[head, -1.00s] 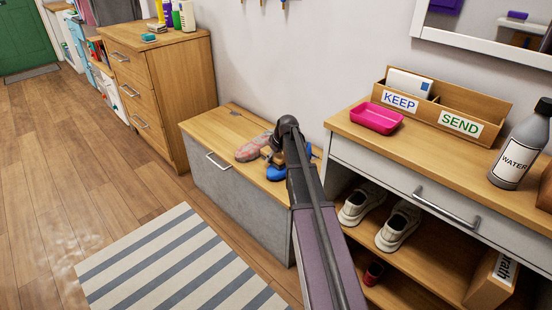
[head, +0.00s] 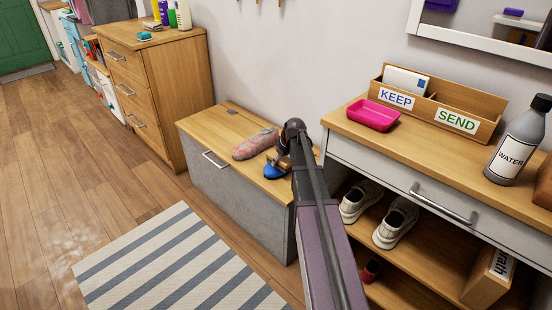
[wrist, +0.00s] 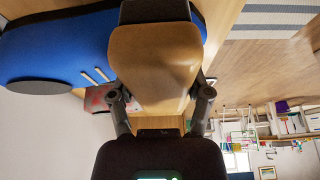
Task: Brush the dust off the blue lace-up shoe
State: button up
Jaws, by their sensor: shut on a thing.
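The blue lace-up shoe (head: 277,171) sits on the wooden top of the low bench, partly hidden behind my arm. In the wrist view the blue shoe (wrist: 50,45) fills the upper left, with short pale lace strips and a dark round patch on its side. My gripper (wrist: 160,98) is shut on a tan wooden brush (wrist: 155,62), with a dark part at its far end. The brush is right at the shoe and overlaps it in the picture; I cannot tell whether its bristles touch. In the head view my gripper (head: 281,157) is over the shoe.
A pink and grey shoe (head: 255,144) lies beside the blue one on the bench (head: 205,123). To the right, a console (head: 345,124) holds a pink tray (head: 374,115), a letter sorter (head: 440,105) and a water bottle (head: 518,142). A striped rug (head: 160,265) lies in front.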

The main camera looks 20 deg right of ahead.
jog(key=shift+r, duration=0.1)
dwell(0.3)
notch_tip(320, 180, up, 7)
jog(key=p, duration=0.7)
